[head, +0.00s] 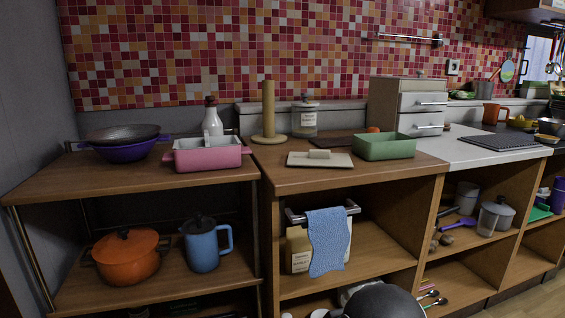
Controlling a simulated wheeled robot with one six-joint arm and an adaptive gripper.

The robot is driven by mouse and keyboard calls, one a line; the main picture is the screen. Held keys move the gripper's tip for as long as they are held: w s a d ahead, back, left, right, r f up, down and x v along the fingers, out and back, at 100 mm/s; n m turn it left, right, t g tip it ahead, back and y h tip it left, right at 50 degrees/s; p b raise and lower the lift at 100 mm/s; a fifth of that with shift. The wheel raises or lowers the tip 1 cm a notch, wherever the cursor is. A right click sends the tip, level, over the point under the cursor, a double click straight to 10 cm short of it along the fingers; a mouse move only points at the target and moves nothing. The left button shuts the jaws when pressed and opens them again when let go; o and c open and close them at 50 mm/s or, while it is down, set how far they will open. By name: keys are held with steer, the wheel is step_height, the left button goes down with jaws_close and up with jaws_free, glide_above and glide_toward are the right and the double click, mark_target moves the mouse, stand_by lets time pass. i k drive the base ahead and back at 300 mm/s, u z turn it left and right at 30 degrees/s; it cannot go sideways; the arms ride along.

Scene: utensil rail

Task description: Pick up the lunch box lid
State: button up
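A flat beige rectangular lid (304,160) with a raised block handle (319,154) lies on the middle wooden counter, near its front edge. I take it to be the lunch box lid. An open green rectangular box (384,147) stands just to its right, and the lid is not on it. I cannot tell from this view whether the two touch. No gripper fingers show in the head view. A dark grey rounded shape at the bottom, which looks like part of my arm, is well below the lid.
A paper-towel post (268,115), a jar (305,118) and a drawer unit (407,104) stand behind the lid. A pink dish (207,153) is to the left. A blue cloth (328,242) hangs from a rail (296,217) below the counter edge. Space above the lid looks clear.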

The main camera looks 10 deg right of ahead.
mark_target(315, 158)
steer(key=u, duration=3.55)
steer(key=k, duration=2)
steer(key=z, duration=1.2)
